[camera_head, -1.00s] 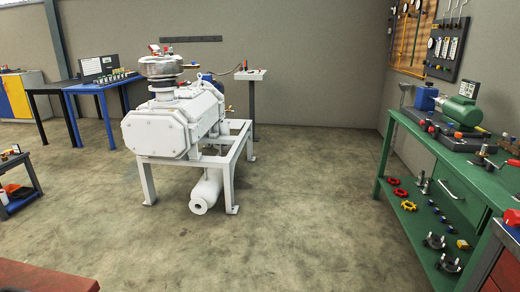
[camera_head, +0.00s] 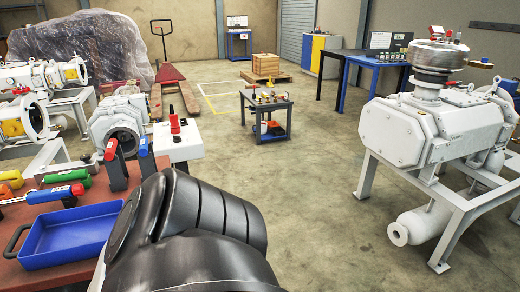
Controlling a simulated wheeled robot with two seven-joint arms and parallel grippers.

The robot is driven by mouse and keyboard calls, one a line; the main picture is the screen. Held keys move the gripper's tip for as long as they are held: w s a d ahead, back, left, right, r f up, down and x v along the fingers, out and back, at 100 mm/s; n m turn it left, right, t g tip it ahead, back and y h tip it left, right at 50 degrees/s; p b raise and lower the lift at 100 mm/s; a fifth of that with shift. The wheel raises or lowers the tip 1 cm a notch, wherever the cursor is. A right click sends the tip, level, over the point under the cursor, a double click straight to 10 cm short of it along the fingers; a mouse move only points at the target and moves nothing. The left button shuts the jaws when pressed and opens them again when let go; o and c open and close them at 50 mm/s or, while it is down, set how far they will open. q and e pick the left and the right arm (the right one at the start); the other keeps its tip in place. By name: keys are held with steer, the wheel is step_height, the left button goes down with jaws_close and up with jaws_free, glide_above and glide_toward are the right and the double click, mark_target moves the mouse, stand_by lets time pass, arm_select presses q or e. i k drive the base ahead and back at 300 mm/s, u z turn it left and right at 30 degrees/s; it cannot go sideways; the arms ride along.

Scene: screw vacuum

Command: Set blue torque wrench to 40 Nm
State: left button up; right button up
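A blue handle (camera_head: 143,147) stands upright at the right back of the red-brown workbench (camera_head: 60,268), beside a red handle (camera_head: 111,150). No scale or setting can be read from here. Neither of my grippers is in view.
A blue tray (camera_head: 70,235) sits on the bench near the green handle (camera_head: 66,179). A white box with a red knob (camera_head: 175,122) stands behind it. A small cart (camera_head: 266,115) stands further back. A white pump (camera_head: 430,130) stands at right; the floor between is clear.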

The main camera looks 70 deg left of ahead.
mark_target(78, 190)
steer(key=u, duration=2.55)
